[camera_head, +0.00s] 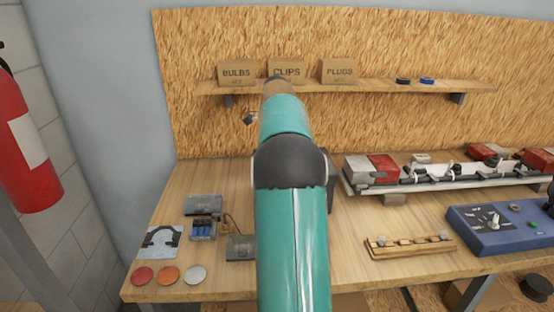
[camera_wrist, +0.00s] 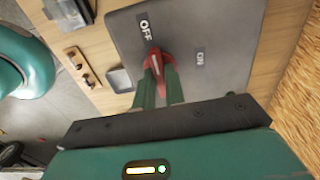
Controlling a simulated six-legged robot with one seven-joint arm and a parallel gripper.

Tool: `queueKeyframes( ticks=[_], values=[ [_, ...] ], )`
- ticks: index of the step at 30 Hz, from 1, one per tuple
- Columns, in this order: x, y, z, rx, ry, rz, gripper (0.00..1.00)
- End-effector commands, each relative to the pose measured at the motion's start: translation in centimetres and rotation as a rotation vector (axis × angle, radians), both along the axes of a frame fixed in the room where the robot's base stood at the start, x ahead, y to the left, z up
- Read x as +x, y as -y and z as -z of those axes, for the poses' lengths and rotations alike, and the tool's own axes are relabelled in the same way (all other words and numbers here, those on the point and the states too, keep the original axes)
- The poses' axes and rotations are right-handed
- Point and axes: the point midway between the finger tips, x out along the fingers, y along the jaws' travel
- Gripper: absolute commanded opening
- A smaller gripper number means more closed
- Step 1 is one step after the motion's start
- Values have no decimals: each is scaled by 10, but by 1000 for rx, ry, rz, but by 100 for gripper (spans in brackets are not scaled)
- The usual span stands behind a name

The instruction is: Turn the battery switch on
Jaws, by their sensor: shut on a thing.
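The battery switch is a red handle (camera_wrist: 157,62) on a grey panel (camera_wrist: 225,30) in the wrist view. The OFF label (camera_wrist: 146,27) sits above the handle and the ON label (camera_wrist: 200,57) to its right. The handle's pale mark points roughly towards OFF. My gripper (camera_wrist: 160,74) has its two green fingers closed on the handle's sides. In the head view my arm hides the gripper, and I cannot make out the switch there.
In the wrist view, a small grey tray (camera_wrist: 120,80) and a wooden strip with pegs (camera_wrist: 82,68) lie left of the panel. In the head view, a battery holder (camera_head: 203,229), coloured discs (camera_head: 168,275) and a blue control box (camera_head: 500,228) stand on the bench.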

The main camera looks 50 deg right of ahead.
Motion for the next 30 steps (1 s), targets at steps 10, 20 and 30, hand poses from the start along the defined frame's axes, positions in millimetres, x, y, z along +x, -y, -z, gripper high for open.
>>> queueKeyframes(
  ticks=[10, 20, 30],
  values=[
    [0, 0, 0, -1, -1, 39, 0],
    [0, 0, 0, -1, -1, 433, 0],
    [0, 0, 0, 0, 0, 475, 0]
  ],
)
